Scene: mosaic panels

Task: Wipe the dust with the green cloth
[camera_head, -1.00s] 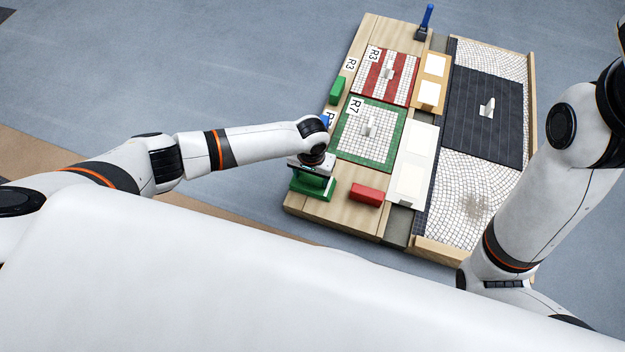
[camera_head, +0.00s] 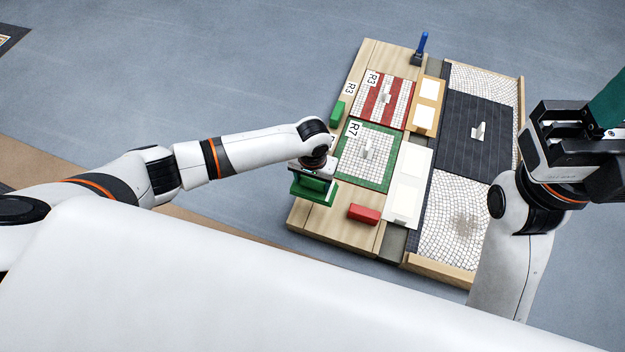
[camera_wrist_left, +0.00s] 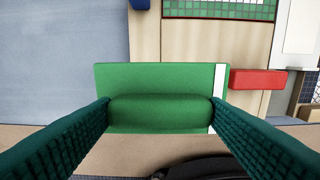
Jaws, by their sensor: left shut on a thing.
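The green cloth (camera_head: 302,193) is a flat green pad with a thick rounded ridge, at the near left corner of the wooden board. My left gripper (camera_head: 318,178) is over it. In the left wrist view the fingers sit at both ends of the ridge of the green cloth (camera_wrist_left: 160,110), shut on it. I cannot tell whether the cloth touches the board. A grey-brown dust patch (camera_head: 465,226) lies on the near white mosaic panel, well right of the cloth. My right gripper (camera_head: 606,108) is at the right edge, partly cut off, with a teal finger showing.
A red block (camera_head: 364,214) lies right of the cloth. A green block (camera_head: 338,113), a blue-handled tool (camera_head: 422,46) and the R3 (camera_head: 385,98) and R7 (camera_head: 366,152) mosaic panels are farther back. A dark panel (camera_head: 478,125) with a white handle lies behind the dusty one.

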